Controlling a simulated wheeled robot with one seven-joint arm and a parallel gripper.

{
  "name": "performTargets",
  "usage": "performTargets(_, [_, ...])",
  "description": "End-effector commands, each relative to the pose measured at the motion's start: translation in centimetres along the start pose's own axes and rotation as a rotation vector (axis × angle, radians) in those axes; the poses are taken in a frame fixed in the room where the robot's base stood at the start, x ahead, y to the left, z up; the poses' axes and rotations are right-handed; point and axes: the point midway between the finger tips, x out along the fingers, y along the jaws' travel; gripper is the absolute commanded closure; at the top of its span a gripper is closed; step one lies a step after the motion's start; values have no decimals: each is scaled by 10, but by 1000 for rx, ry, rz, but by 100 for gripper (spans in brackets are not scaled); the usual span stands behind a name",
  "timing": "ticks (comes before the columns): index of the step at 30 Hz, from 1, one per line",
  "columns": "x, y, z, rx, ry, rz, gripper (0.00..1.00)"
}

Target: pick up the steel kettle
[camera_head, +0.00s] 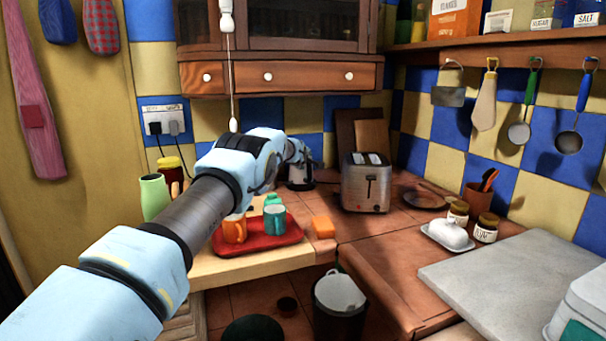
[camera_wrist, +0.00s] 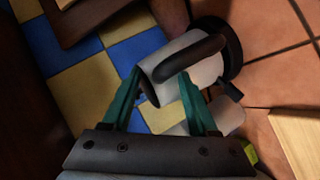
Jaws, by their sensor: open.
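The steel kettle (camera_head: 300,174) stands on the counter's back part, left of the toaster, in the head view. My arm partly hides it there. In the wrist view the kettle (camera_wrist: 205,70) shows as a pale body with a black handle and a dark base. My gripper (camera_wrist: 160,74) is open, its two teal fingers apart. The fingertips lie at the kettle's near end in the picture, by the handle. Whether they touch it I cannot tell. In the head view the fingers are hard to make out.
A toaster (camera_head: 366,183) stands right of the kettle. A red tray (camera_head: 285,243) with mugs and an orange sponge (camera_head: 323,227) lie nearer. Brown boards (camera_head: 372,138) lean on the tiled wall behind. The brown counter right of the toaster has a plate (camera_head: 426,199).

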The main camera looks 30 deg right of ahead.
Motion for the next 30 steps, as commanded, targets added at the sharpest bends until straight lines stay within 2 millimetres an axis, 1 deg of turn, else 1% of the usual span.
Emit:
performTargets(7, [0, 0, 0, 0, 0, 0, 40])
performTargets(8, [0, 0, 0, 0, 0, 0, 43])
performTargets(23, [0, 0, 0, 0, 0, 0, 99])
performTargets(30, [0, 0, 0, 0, 0, 0, 100])
